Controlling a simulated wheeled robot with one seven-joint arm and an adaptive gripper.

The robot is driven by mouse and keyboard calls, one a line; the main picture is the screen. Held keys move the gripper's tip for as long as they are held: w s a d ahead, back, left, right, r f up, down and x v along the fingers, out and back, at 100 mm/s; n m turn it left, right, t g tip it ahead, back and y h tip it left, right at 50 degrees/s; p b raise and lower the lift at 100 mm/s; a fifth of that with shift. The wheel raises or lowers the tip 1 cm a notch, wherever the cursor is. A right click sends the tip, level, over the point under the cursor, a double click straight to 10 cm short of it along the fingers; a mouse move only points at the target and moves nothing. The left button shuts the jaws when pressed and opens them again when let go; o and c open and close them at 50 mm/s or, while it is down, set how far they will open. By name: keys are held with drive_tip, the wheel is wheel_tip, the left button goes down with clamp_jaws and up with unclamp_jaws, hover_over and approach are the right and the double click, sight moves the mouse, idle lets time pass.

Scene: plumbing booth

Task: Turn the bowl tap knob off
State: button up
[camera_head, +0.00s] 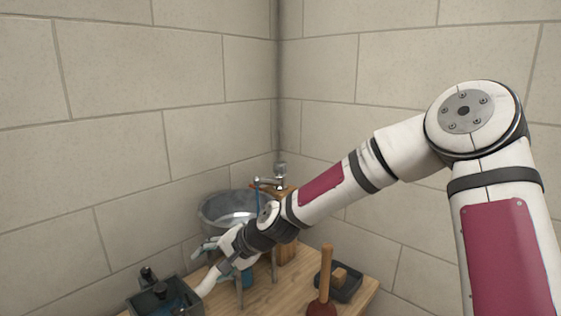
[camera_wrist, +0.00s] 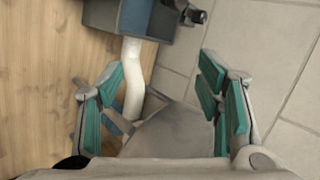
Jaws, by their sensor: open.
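In the head view, a metal tap (camera_head: 268,182) stands at the back, near the wall corner, with a round knob (camera_head: 281,168) on top. A grey bowl (camera_head: 222,207) is in front and to the left of it, partly hidden by my arm. My gripper (camera_head: 219,264) is open, in front of and below the bowl and apart from the tap. In the wrist view, the teal-padded fingers of my gripper (camera_wrist: 162,100) are spread wide. A grey surface (camera_wrist: 172,133) shows between them; I cannot tell what it is. The tap and knob are outside the wrist view.
A wooden tabletop (camera_head: 349,297) carries a plunger (camera_head: 323,287) and a dark tray (camera_head: 349,290) with a brown block. A grey box (camera_head: 188,291) with black fittings stands at the lower left. A white pipe (camera_wrist: 133,80) runs from it near my fingers. Block walls close the back.

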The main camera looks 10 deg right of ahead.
sight(283, 165)
drive_tip(key=w+d+r+m+t+y+p, duration=0.3)
drive_tip(key=w+d+r+m+t, duration=0.35)
drive_tip(key=w+r+m, duration=0.55)
drive_tip(key=w+d+r+m+t+h+p, duration=0.1)
drive_tip(key=w+d+m+t+h, duration=0.15)
drive_tip(key=d+m, duration=0.6)
drive_tip(key=w+d+r+m+t+h, duration=0.1)
drive_tip(key=w+d+m+t+h, duration=0.15)
drive_tip(key=d+m, duration=0.6)
drive_tip(key=w+n, duration=0.1)
drive_tip(key=w, duration=0.3)
drive_tip(key=w+n, duration=0.1)
drive_tip(key=w, duration=0.3)
drive_tip(key=w+a+b, duration=0.1)
drive_tip(key=w, duration=0.3)
drive_tip(key=shift+w+r+n+t+h, duration=0.1)
drive_tip(key=shift+w+n+t+h, duration=0.25)
drive_tip(key=shift+w+n+h, duration=0.05)
drive_tip(key=c, duration=1.2)
